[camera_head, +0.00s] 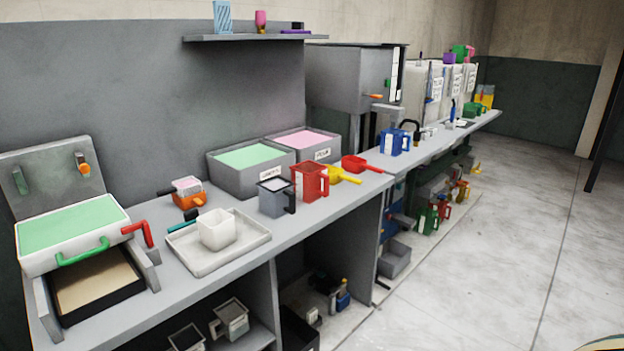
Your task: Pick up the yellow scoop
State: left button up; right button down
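The yellow scoop (338,174) lies on the grey counter in the middle of the head view. It is just right of the red jug (311,182), which stands close to its left end and may hide a little of it. Its handle points to the right, toward the counter's front edge. A red scoop (357,163) lies right behind it, with its handle also pointing right. Neither of my grippers is in view.
A grey jug (276,196) stands left of the red jug. Bins of green (233,181) and pink (318,158) material stand behind. A tray (188,248) with a white container is at left. A blue jug (394,142) stands farther right. The floor at right is clear.

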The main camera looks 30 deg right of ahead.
aim_at(337, 174)
jog(key=i+l, duration=0.2)
jog(key=l, duration=0.2)
jog(key=i+l, duration=0.2)
jog(key=l, duration=0.2)
jog(key=i+l, duration=0.15)
jog(key=l, duration=0.2)
jog(key=i+l, duration=0.2)
jog(key=l, duration=0.2)
jog(key=i+l, duration=0.2)
jog(key=l, duration=0.2)
